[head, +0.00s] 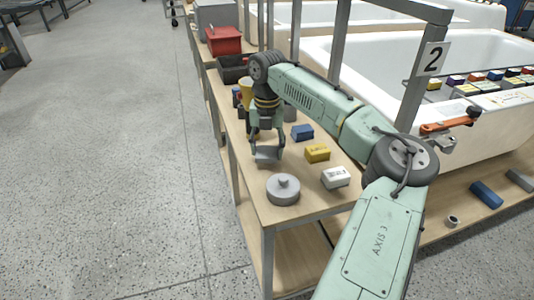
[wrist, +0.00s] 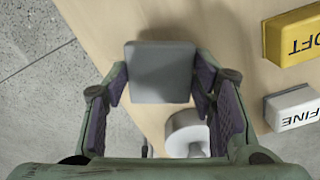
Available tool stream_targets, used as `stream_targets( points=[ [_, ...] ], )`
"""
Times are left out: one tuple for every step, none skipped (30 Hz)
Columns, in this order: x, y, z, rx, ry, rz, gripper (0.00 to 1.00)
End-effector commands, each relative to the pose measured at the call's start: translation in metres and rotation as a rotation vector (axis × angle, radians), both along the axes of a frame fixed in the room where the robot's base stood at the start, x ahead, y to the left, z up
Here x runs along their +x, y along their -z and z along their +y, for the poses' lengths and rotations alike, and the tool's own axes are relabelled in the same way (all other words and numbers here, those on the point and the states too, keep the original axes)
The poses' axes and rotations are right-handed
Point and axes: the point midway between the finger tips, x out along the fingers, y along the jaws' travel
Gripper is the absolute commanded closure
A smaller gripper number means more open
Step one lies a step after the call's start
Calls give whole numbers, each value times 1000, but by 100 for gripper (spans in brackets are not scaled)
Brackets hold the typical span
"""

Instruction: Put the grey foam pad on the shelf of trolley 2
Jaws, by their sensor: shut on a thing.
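The grey foam pad (head: 267,155) is a small flat square block at the left side of the wooden bench. My gripper (head: 266,146) points down and is shut on it. In the wrist view the pad (wrist: 160,75) sits between the two fingers, with a soft shadow on the wood past its far edge. It looks close above the bench top; the exact gap cannot be told. Trolley 2 carries a white bathtub and a plate marked 2 (head: 433,58). Its wooden shelf (head: 425,229) lies low under the tub, partly hidden by my arm.
On the bench (head: 252,190) are a grey knobbed disc (head: 283,189) and blue (head: 302,132), yellow (head: 317,152) and white (head: 335,177) blocks. A blue block (head: 486,194), a grey block (head: 520,180) and a small ring (head: 452,221) lie on the trolley shelf.

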Motion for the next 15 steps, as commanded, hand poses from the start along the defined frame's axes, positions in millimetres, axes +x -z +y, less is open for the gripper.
stream_targets(
  points=[
    [0, 8, 0, -1, 0, 1, 64],
    [0, 12, 0, -2, 0, 2, 64],
    [0, 17, 0, 0, 0, 1, 64],
    [0, 20, 0, -1, 0, 1, 64],
    [0, 22, 0, -1, 1, 1, 64],
    [0, 24, 0, 0, 1, 0, 64],
    [0, 24, 0, 0, 1, 0, 64],
    [0, 25, 0, 1, 1, 0, 64],
    [0, 25, 0, 1, 1, 0, 64],
    [0, 25, 0, 1, 1, 0, 64],
    [0, 25, 0, 1, 1, 0, 64],
    [0, 25, 0, 1, 1, 0, 64],
    [0, 25, 0, 1, 1, 0, 64],
    [0, 25, 0, 1, 0, 0, 64],
    [0, 26, 0, 1, 0, 1, 64]
  ],
)
